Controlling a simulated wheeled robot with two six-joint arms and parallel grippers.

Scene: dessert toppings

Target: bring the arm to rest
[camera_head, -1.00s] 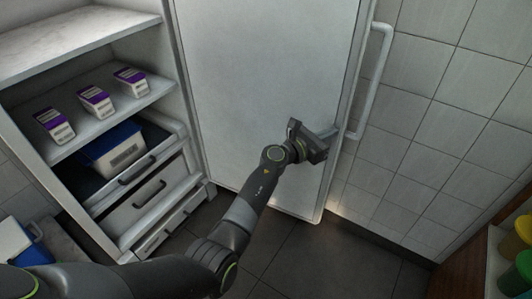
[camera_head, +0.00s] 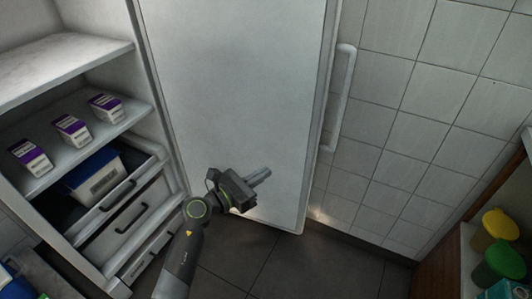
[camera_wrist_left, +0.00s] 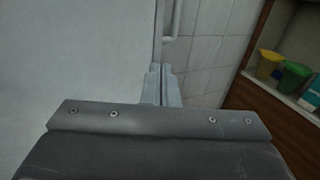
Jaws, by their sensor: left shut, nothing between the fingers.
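My left gripper (camera_head: 260,177) is shut and empty. In the head view it hangs in front of the lower part of the open white fridge door (camera_head: 235,90), apart from the door handle (camera_head: 342,95). In the left wrist view its two fingers (camera_wrist_left: 162,86) lie together, with the door (camera_wrist_left: 80,60) at the left and the tiled wall behind. My right gripper is not in view.
The open fridge at the left has a shelf (camera_head: 85,135) with several purple-and-white cartons (camera_head: 72,130), and a blue-lidded box (camera_head: 92,178) in a drawer. Yellow (camera_head: 497,224) and green (camera_head: 503,258) containers stand on a wooden unit at the right. Dark floor lies below.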

